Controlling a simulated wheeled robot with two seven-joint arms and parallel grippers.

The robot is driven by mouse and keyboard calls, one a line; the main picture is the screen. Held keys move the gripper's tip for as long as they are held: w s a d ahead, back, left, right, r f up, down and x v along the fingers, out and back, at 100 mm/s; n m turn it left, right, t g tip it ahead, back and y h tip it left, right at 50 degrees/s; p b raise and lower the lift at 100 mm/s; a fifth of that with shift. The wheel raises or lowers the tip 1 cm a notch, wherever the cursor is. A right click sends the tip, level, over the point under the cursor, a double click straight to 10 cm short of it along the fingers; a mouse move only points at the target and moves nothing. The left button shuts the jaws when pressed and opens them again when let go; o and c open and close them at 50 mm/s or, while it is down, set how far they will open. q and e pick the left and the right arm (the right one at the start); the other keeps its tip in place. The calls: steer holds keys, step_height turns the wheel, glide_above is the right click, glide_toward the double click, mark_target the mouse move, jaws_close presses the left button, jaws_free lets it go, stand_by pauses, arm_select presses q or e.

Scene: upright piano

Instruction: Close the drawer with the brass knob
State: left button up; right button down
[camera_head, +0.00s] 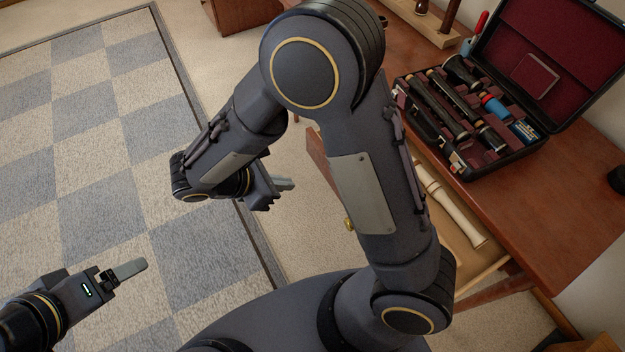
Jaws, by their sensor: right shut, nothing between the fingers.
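The drawer (318,152) stands open below the desk top, with pale wood inside. Its small brass knob (348,224) shows at the left edge of my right arm. My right arm crosses over the drawer and hides much of its front and inside. My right gripper (284,185) is shut and empty, left of the drawer front and apart from it in the picture. My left gripper (130,269) is at the lower left over the rug, far from the drawer. I cannot tell whether its fingers are open or shut.
A cream recorder (450,208) lies in the open drawer. An open black instrument case (484,172) with dark red lining holds clarinet parts on the desk (545,205). A checkered rug (110,130) covers the floor at left, with clear room there.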

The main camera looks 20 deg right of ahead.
steer(key=d+r+b+x, duration=0.1)
steer(key=d+r+x, duration=0.1)
steer(key=x, duration=1)
steer(key=shift+d, duration=0.15)
steer(key=shift+f, duration=0.1)
steer(key=d, duration=0.6)
steer(key=w+d+b, duration=0.1)
steer(key=d, duration=1.2)
steer(key=shift+w+d+b, duration=0.1)
steer(key=shift+w+b, duration=0.15)
steer(key=shift+b, duration=0.05)
